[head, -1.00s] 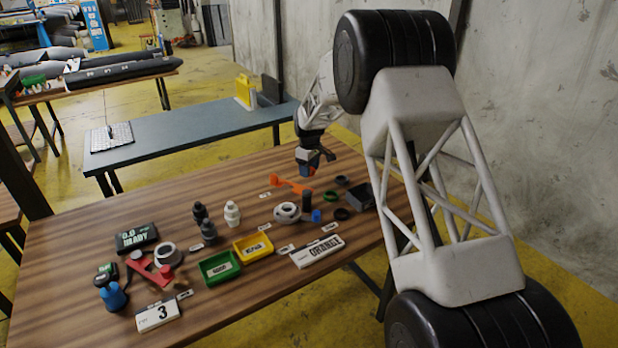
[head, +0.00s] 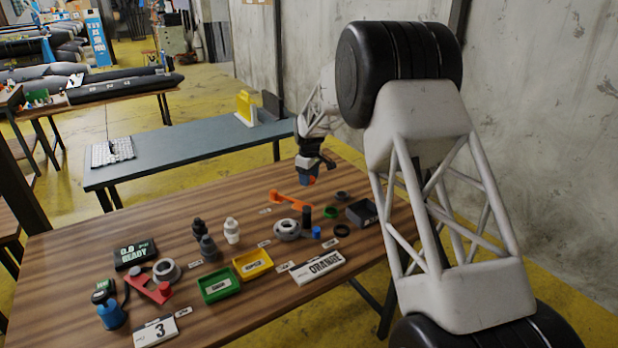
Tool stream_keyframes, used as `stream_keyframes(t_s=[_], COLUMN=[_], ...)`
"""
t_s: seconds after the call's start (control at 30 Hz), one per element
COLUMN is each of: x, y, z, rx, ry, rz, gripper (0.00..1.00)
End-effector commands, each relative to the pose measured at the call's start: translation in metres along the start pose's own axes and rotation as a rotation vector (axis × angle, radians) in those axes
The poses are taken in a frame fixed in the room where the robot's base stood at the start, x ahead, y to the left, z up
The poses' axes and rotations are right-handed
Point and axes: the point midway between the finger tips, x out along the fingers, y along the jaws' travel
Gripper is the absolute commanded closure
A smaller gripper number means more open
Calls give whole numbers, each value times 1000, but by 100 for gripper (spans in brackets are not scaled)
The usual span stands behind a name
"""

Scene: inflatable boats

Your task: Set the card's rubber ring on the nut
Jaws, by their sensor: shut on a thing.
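The white card (head: 318,266) at the table's front reads ORANGE. My gripper (head: 309,178) is over the back right of the wooden table, shut on a small orange thing (head: 314,180) that looks like the orange rubber ring. Its shape is mostly hidden by the jaws and too small to tell. A thick grey round piece (head: 287,229), which may be the nut, lies on the table in front of and below my gripper. A green ring (head: 330,212) and dark rings (head: 342,231) lie to its right. An orange wrench-like tool (head: 290,199) lies between it and my gripper.
A dark box (head: 362,212) stands at the right edge. Green (head: 217,286) and yellow (head: 253,264) trays sit at the front middle. Bottles (head: 232,230), a second grey ring (head: 166,270), a red bracket (head: 148,290) and a READY display (head: 134,254) stand left.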

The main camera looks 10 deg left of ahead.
Motion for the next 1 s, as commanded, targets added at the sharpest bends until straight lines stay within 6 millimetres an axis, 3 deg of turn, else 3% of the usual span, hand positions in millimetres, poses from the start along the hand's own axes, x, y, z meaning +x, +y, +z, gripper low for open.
stream_keyframes(t_s=[0.17,0.37,0.8,1.0], x=[-3,-11,-36,-42], y=[-8,-33,-129,-161], z=[0,2,18,26], rx=[-1,-2,-3,-2], ry=[0,0,0,0], rz=[0,0,1,1], gripper=[69,69,69,69])
